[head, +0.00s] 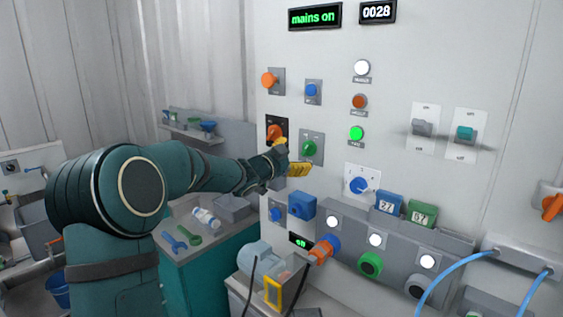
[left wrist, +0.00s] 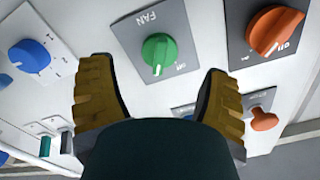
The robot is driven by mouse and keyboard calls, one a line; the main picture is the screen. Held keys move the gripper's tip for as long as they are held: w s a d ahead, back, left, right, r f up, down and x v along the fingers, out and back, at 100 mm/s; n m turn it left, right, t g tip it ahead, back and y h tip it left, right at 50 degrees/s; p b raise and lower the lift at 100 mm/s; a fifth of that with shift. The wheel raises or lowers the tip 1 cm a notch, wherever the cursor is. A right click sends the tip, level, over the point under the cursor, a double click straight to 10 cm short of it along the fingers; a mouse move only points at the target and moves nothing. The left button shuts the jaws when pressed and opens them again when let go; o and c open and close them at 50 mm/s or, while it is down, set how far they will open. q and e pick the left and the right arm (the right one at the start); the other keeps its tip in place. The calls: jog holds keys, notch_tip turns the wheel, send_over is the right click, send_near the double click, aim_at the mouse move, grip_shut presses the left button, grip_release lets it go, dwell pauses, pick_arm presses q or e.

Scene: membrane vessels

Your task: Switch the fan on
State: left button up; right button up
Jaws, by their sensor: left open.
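The green fan knob (head: 309,148) sits on a grey plate on the white panel. In the left wrist view the green knob (left wrist: 159,53) shows close up, with the word FAN on its plate (left wrist: 140,28). Its white pointer mark faces the lower side of that picture, but the on/off lettering is too small to read surely. My left gripper (head: 290,157) is open, its yellow fingers close to the panel just left of and below the knob. In the wrist view the fingers stand apart on either side, with the knob beyond their tips. My right gripper is not in view.
An orange knob (head: 274,132) sits left of the fan knob, and a blue dial (head: 358,185) sits lower right. A green lamp (head: 356,134) is lit. The display (head: 314,17) reads "mains on". A grey console (head: 400,240) juts out below.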

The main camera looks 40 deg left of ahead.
pick_arm(q)
jog(key=s, duration=0.7)
jog(key=shift+a, duration=0.25)
jog(key=shift+f, duration=0.1)
